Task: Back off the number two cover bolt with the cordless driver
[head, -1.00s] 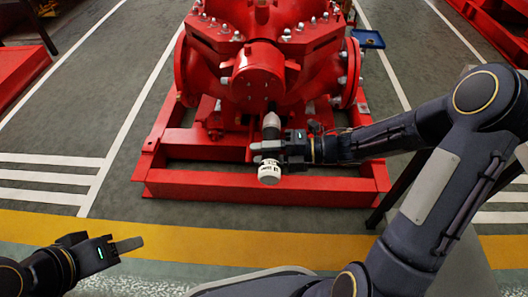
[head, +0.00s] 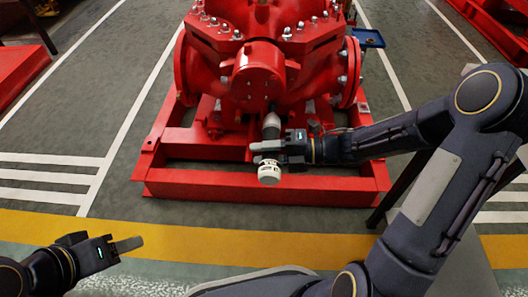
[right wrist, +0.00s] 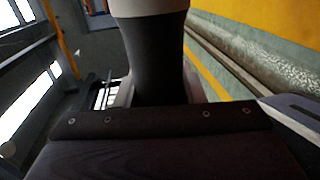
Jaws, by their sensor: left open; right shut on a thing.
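The cordless driver (head: 269,171) has a white lower end and a dark body, and points up toward the red pump. My right gripper (head: 268,148) is shut on it in front of the pump's lower middle. In the right wrist view the driver's dark grip (right wrist: 152,60) stands between the fingers. The pump (head: 258,70) has several pale bolts along its flange edges (head: 290,35). The driver's tip is close below the round red housing, and I cannot tell whether it touches a bolt. The number two cover bolt cannot be told apart. My left gripper (head: 125,245) is open and empty at the lower left.
The red base frame (head: 260,188) runs under the pump, just behind the driver. A blue tray (head: 368,39) stands behind the pump at the right. Other red machinery (head: 20,75) is at the far left. Floor in front of the frame is clear.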

